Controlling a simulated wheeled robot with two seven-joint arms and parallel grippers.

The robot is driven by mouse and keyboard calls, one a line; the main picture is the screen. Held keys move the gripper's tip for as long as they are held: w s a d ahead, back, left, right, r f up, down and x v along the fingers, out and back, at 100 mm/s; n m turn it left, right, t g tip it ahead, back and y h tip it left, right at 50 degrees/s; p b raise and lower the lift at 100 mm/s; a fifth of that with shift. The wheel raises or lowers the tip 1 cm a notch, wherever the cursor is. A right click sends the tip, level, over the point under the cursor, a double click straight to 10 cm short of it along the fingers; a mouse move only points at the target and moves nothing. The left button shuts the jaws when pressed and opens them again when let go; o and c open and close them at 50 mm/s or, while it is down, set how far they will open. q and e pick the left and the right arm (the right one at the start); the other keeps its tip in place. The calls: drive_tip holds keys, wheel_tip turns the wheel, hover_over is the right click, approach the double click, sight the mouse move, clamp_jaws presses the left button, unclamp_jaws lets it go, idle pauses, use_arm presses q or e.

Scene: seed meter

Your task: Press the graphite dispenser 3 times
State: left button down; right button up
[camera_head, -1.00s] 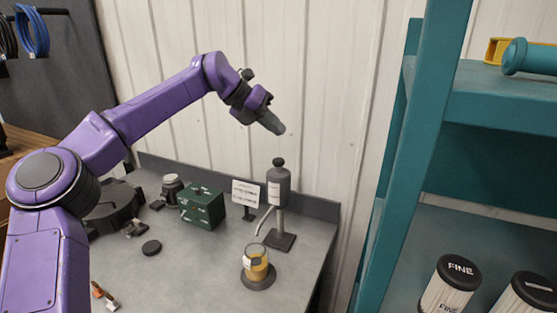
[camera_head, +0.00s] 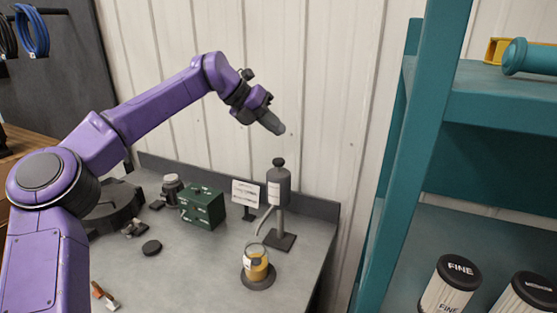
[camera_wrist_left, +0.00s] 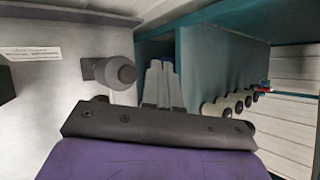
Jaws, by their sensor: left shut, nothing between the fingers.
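The graphite dispenser (camera_head: 278,187) is a grey bottle with a dark round top knob, held on a post above a dark base. Its thin spout points down to the left. A jar (camera_head: 256,263) with yellowish contents stands on a round dark base near the spout. My left gripper (camera_head: 274,125) is shut and empty, above the dispenser's knob with a clear gap. In the left wrist view, my shut fingers (camera_wrist_left: 163,85) show at the middle, and the dispenser (camera_wrist_left: 118,72) is seen from above, left of them. My right gripper is not in view.
A dark green box (camera_head: 202,207) and a small white sign (camera_head: 246,193) stand left of the dispenser. A black disc (camera_head: 151,247) lies on the grey bench. A teal shelf (camera_head: 408,170) with canisters marked FINE (camera_head: 450,288) rises to the right. A pale panelled wall is behind.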

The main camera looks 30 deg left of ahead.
sight(275, 161)
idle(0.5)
use_arm(q)
wheel_tip(275, 161, up, 4)
drive_tip(key=n+t+y+p, duration=0.1)
drive_tip(key=n+y+p, duration=0.1)
drive_tip(key=n+p, duration=0.1)
drive_tip(key=n+t+y+p, duration=0.1)
drive_tip(key=n+y+p, duration=0.1)
drive_tip(key=p, duration=0.4)
drive_tip(key=shift+s+d+f+n, duration=0.1)
drive_tip(key=shift+d+n, duration=0.05)
drive_tip(key=shift+n, duration=0.35)
drive_tip(key=shift+s, duration=0.15)
wheel_tip(275, 161, down, 9)
drive_tip(key=b, duration=0.7)
